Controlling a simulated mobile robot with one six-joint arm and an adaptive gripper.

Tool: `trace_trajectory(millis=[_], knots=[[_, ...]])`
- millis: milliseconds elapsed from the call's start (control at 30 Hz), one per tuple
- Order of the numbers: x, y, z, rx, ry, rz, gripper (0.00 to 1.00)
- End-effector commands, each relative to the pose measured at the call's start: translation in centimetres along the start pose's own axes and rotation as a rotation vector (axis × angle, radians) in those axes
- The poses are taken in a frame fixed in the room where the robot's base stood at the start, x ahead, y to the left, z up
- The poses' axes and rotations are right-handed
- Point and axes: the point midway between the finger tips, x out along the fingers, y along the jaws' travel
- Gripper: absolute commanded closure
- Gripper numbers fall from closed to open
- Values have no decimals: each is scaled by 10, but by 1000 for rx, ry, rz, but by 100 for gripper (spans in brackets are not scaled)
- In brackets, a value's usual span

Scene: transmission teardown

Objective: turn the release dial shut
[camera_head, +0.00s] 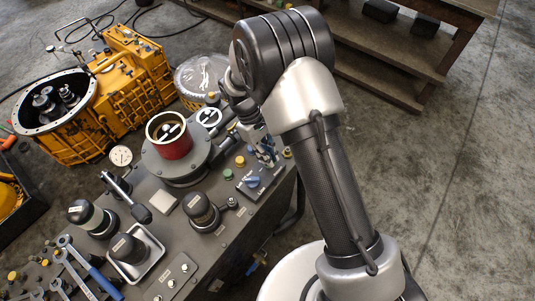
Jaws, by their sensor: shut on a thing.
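A blue knob (253,182), which looks like the release dial, sits on a dark labelled plate near the right edge of the grey bench (225,235). Its exact turn angle is too small to read. My gripper (268,160) points down over the bench's right edge, just behind and to the right of the blue knob in the picture. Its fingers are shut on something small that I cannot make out. I cannot tell whether they touch the knob.
A flanged housing with a red-rimmed cup (172,137) stands left of my gripper. Green and yellow buttons (233,168) lie close by. Dark cylinders (201,212), a metal tray (150,265) and wrenches (78,268) occupy the front. A yellow transmission case (130,75) stands behind.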

Motion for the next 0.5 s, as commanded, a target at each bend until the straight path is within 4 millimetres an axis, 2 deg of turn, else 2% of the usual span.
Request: trace_trajectory(millis=[33, 167, 200, 500], knots=[[6, -2, 3, 2, -14, -8, 100], [6, -2, 3, 2, -14, -8, 100], [6, -2, 3, 2, -14, -8, 87], [6, -2, 3, 1, -14, -8, 69]])
